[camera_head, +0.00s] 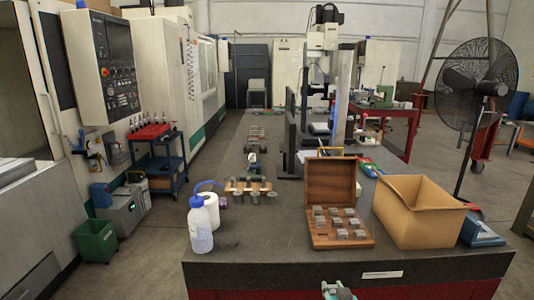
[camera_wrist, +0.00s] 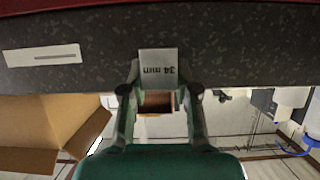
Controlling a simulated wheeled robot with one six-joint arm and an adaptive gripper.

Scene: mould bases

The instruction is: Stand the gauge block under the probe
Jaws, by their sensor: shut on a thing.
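My gripper (camera_wrist: 159,78) is shut on a grey gauge block (camera_wrist: 158,60) marked "34 mm". The marking appears upside down in the wrist view, and a finger lies on either side of the block. In the head view only the top of my gripper (camera_head: 338,290) shows, at the bottom edge, in front of the table's front edge. An open wooden case (camera_head: 318,244) on the table holds several grey blocks. A tall upright stand (camera_head: 341,112) and a dark upright plate (camera_head: 290,135) stand farther back. I cannot make out the probe clearly.
A cardboard box (camera_head: 425,225) stands right of the case. A white wash bottle (camera_head: 200,228), a white roll (camera_head: 210,208) and several grey cylinders (camera_head: 238,198) stand left. The dark tabletop (camera_head: 262,235) is clear between the bottle and the case.

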